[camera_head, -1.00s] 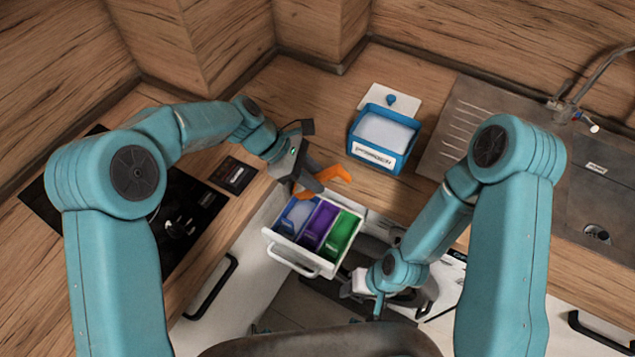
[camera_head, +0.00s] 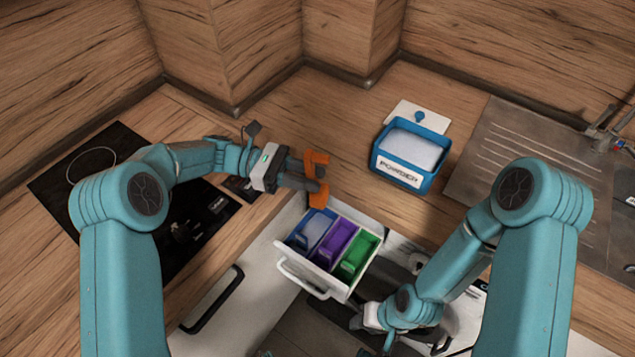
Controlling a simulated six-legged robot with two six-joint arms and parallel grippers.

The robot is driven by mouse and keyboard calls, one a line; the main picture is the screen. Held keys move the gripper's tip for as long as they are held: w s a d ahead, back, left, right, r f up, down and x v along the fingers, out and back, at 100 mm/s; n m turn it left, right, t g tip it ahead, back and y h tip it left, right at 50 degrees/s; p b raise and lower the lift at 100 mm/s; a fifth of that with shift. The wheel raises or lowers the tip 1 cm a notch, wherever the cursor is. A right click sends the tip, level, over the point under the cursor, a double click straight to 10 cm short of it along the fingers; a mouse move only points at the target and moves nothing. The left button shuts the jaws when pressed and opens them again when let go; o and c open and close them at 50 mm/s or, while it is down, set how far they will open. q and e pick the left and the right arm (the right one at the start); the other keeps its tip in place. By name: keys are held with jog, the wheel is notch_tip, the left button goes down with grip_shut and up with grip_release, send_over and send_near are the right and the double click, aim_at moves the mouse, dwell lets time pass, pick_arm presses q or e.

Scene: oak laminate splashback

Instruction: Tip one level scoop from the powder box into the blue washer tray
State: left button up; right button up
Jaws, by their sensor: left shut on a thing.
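The blue powder box (camera_head: 402,173), labelled POWDER, stands on the counter with pale powder in it. The open white washer drawer (camera_head: 317,281) holds a blue tray (camera_head: 300,244), a purple one (camera_head: 335,246) and a green one (camera_head: 358,258). Pale powder shows in the blue tray. My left gripper (camera_head: 318,181) is shut on an orange scoop (camera_head: 317,160), just behind and above the blue tray. The scoop looks turned on its side; its inside is hidden. My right gripper (camera_head: 362,322) is low by the drawer's right front, and its jaws are unclear.
A white plate with a blue knob (camera_head: 419,116) lies behind the powder box. A steel sink and drainer (camera_head: 520,150) are at the right, a black hob (camera_head: 95,165) at the left. Wooden walls close off the back. Counter between drawer and box is clear.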

pick_arm(q)
jog(key=shift+w+a+f+g+h+b, duration=0.15)
jog(key=shift+a+g+h+b, duration=0.1)
jog(key=shift+a+h+b, duration=0.3)
jog(key=shift+w+a+g+h+b, duration=0.15)
jog(key=shift+a+g+h+b, duration=0.15)
jog(key=shift+h, duration=0.45)
jog(key=shift+w+a, duration=0.1)
jog(key=shift+a, duration=0.15)
dwell(0.4)
jog(key=shift+d, duration=0.3)
